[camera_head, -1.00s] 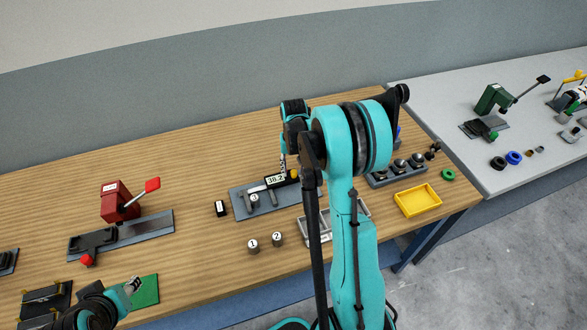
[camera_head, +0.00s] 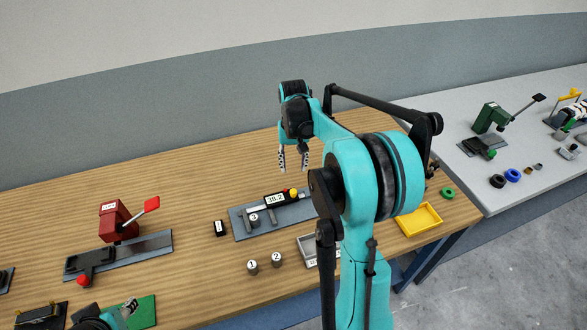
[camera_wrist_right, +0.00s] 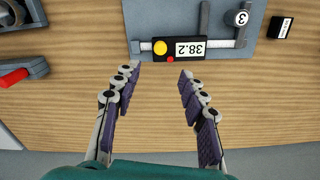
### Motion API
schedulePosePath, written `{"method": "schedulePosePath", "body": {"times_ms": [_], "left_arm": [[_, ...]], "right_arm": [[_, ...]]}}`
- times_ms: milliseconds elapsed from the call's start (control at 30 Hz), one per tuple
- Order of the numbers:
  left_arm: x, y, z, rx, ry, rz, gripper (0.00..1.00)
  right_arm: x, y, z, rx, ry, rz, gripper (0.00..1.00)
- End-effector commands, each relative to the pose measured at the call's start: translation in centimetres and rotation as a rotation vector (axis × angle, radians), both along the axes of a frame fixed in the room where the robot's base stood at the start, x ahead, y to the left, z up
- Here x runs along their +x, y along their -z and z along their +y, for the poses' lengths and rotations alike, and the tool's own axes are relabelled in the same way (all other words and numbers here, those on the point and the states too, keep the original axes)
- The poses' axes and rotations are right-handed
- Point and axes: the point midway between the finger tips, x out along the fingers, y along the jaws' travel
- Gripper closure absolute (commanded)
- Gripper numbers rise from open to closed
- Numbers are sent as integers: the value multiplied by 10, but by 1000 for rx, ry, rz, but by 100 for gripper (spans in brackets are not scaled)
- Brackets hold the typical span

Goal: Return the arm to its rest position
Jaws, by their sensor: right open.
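My right gripper (camera_head: 293,160) is open and empty, raised above the back of the wooden table, behind the caliper. In the right wrist view its two fingers (camera_wrist_right: 160,95) are spread with bare wood between them. The digital caliper (camera_head: 275,199) lies on a grey plate (camera_head: 240,226) and reads 38.2; it also shows in the right wrist view (camera_wrist_right: 190,49), just beyond the fingertips and apart from them. A weight marked 3 (camera_head: 254,219) is by the caliper's jaws. My left gripper (camera_head: 130,306) is low at the left near a green mat; its fingers are too small to judge.
Weights marked 1 (camera_head: 252,267) and 2 (camera_head: 277,260) stand in front of the plate. A red lever press (camera_head: 117,221) is at left. A yellow tray (camera_head: 419,221) is at right, partly behind my right arm. Wood behind the plate is clear.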

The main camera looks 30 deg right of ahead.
Motion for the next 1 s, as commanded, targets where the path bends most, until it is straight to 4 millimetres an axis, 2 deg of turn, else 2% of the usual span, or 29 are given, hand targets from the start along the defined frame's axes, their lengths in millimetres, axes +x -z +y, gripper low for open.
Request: {"method": "schedulePosePath", "body": {"times_ms": [433, 567, 667, 767, 1000], "left_arm": [[0, 0, 0, 0, 0, 0, 60], [0, 3, 0, 0, 0, 0, 60], [0, 8, 0, 0, 0, 0, 60], [0, 15, 0, 0, 0, 0, 60], [0, 31, 0, 0, 0, 0, 60]], "right_arm": [[0, 0, 0, 0, -1, -1, 58], [-6, -5, 11, -8, -20, -21, 58], [-18, -15, 32, -24, -62, -68, 58], [-38, -25, 61, -47, -120, -137, 58], [-96, -30, 125, -99, -270, -321, 58]]}}
